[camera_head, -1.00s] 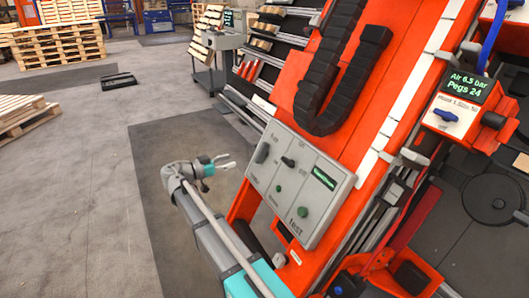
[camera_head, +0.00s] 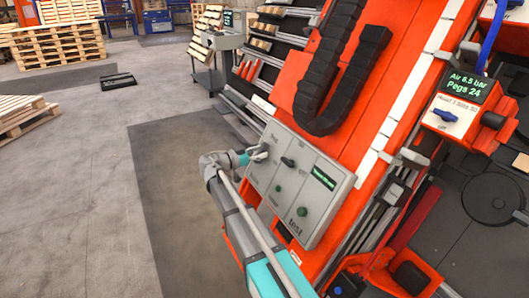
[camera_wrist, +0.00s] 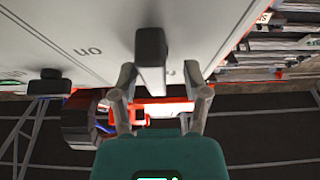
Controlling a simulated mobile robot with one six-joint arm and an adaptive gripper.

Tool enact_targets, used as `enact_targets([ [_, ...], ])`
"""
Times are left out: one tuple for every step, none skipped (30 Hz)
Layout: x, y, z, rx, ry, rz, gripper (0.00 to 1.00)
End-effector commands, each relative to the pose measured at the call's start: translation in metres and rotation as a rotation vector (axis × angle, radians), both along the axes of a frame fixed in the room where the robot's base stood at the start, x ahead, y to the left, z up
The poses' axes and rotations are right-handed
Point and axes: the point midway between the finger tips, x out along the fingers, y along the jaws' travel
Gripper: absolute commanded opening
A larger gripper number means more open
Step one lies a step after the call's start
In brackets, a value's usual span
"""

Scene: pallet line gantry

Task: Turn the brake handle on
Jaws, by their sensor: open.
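The grey control panel (camera_head: 284,222) is fixed to the orange machine. My gripper (camera_head: 260,152) is open at the panel's left edge. In the wrist view the fingers (camera_wrist: 160,78) stand on either side of the lever's stem, with gaps visible. I cannot tell whether either finger touches it.
A black knob (camera_head: 288,162), green buttons (camera_head: 302,211) and a small display (camera_head: 323,178) sit further right on the panel. A black cable chain (camera_head: 325,90) runs above. Floor to the left is open, with pallets (camera_head: 60,42) at the back.

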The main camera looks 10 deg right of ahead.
Motion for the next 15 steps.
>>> enact_targets([
  [0.0008,-0.0024,0.0,0.0,0.0,0.0,0.6],
  [0.0011,-0.0033,0.0,0.0,0.0,0.0,0.6],
  [0.0014,-0.0042,0.0,0.0,0.0,0.0,0.6],
  [0.0015,-0.0048,0.0,0.0,0.0,0.0,0.6],
  [0.0015,-0.0051,0.0,0.0,0.0,0.0,0.6],
  [0.0017,-0.0052,0.0,0.0,0.0,0.0,0.6],
  [0.0017,-0.0053,0.0,0.0,0.0,0.0,0.6],
  [0.0017,-0.0052,0.0,0.0,0.0,0.0,0.6],
  [0.0017,-0.0052,0.0,0.0,0.0,0.0,0.6],
  [0.0017,-0.0051,0.0,0.0,0.0,0.0,0.6],
  [0.0017,-0.005,0.0,0.0,0.0,0.0,0.6],
  [0.0017,-0.005,0.0,0.0,0.0,0.0,0.6],
  [0.0017,-0.005,0.0,0.0,0.0,0.0,0.58],
  [0.0017,-0.0049,0.0,0.0,0.0,0.0,0.53],
  [0.0017,-0.0049,0.0,0.0,0.0,0.0,0.45],
])
